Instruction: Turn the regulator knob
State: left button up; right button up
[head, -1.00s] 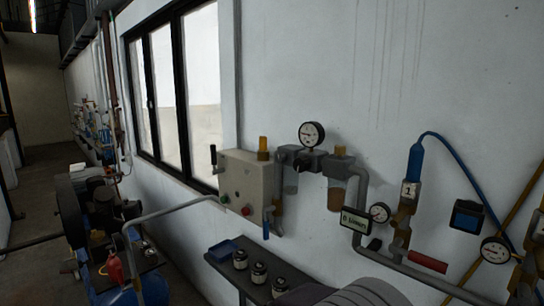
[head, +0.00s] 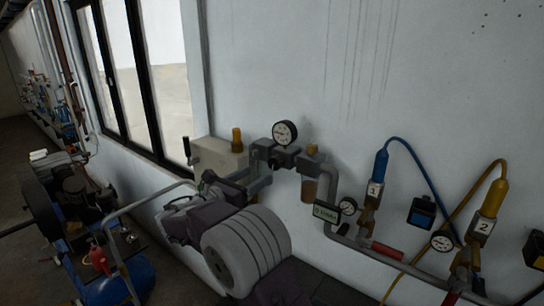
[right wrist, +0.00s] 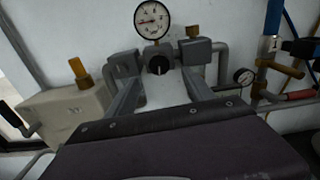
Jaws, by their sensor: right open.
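The regulator knob is small, round and black with a white mark. It sits on a grey regulator body under a white-faced gauge, on the wall pipe. In the head view the knob (head: 274,163) is just past my right gripper (head: 258,176). In the right wrist view the knob (right wrist: 159,64) shows between and beyond the two fingers of my right gripper (right wrist: 164,84). The fingers are spread and empty, and they look apart from the knob. The gauge (right wrist: 152,19) is directly above the knob. My left gripper is not in view.
A beige control box (head: 213,155) with a brass-coloured fitting is left of the regulator, partly hidden by my arm. A filter bowl (head: 309,189), a small label plate (head: 327,212) and blue and yellow hose fittings are to the right. A compressor (head: 90,215) stands at the left.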

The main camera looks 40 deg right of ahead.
aim_at(273, 164)
jog(key=p+x, duration=0.3)
jog(key=x, duration=0.5)
jog(key=shift+w+d, duration=0.1)
jog(key=shift+d, duration=0.1)
jog(key=shift+w+d+f, duration=0.15)
jog(key=shift+w+d, duration=0.05)
jog(key=shift+d, duration=0.2)
jog(key=shift+a, duration=0.1)
grip_shut()
